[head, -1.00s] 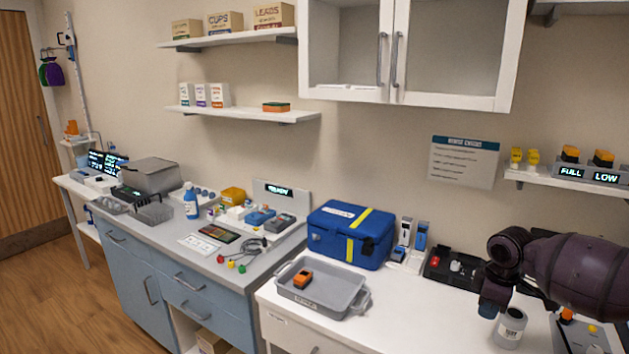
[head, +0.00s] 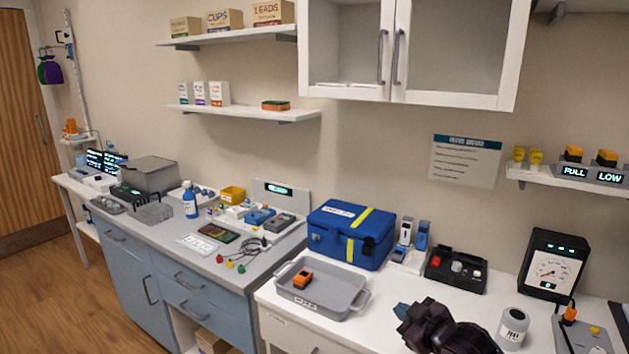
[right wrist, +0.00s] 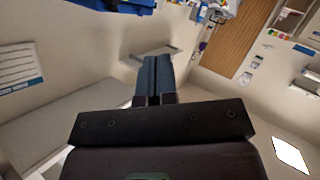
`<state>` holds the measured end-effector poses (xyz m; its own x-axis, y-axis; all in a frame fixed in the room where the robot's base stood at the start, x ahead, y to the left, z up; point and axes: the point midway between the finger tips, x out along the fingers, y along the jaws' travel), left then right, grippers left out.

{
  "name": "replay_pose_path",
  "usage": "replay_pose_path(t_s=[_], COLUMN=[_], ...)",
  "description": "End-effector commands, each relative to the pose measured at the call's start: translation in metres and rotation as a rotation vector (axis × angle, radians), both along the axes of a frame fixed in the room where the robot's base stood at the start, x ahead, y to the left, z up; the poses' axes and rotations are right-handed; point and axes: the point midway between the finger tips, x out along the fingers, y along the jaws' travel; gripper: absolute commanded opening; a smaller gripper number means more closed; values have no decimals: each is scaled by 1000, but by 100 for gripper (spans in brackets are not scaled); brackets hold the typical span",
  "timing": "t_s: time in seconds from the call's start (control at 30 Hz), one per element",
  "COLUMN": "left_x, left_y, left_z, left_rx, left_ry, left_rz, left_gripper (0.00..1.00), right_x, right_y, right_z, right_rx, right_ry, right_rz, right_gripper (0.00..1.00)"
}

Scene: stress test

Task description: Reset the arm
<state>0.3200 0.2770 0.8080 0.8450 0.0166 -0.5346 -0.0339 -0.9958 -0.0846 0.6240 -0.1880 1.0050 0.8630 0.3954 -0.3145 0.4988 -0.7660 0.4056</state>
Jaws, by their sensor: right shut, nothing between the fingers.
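My right arm shows at the bottom right of the head view, low at the front edge of the white counter. Its gripper (head: 401,311) points left, to the right of the grey tray and apart from it. In the right wrist view the two blue-grey fingers (right wrist: 154,80) are pressed together with nothing between them, so the gripper is shut and empty. My left gripper is in neither view.
A grey tray (head: 345,307) holding an orange device (head: 303,278) stands left of my right gripper. A blue case (head: 330,239), black bin (head: 457,270), dial gauge (head: 553,265) and white jar (head: 513,327) stand on the white counter. Wall cabinets (head: 450,50) hang above.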

Motion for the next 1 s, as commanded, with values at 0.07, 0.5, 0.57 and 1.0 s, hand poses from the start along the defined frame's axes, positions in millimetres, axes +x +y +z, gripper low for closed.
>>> replay_pose_path(t_s=[0.07, 0.5, 0.57, 1.0], left_x=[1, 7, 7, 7], left_y=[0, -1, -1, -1], left_z=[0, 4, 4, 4], left_rx=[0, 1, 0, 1], left_ry=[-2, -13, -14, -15], left_rz=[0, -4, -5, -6], left_gripper=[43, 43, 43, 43], right_x=[-20, -134, -153, -288], right_y=[0, -46, -55, -86], right_z=[-13, -85, -99, -189], right_rx=[59, 210, 219, 266], right_ry=[-17, -4, 25, 273], right_rz=[-31, -296, -343, -578], right_gripper=[0, 0, 0, 0])
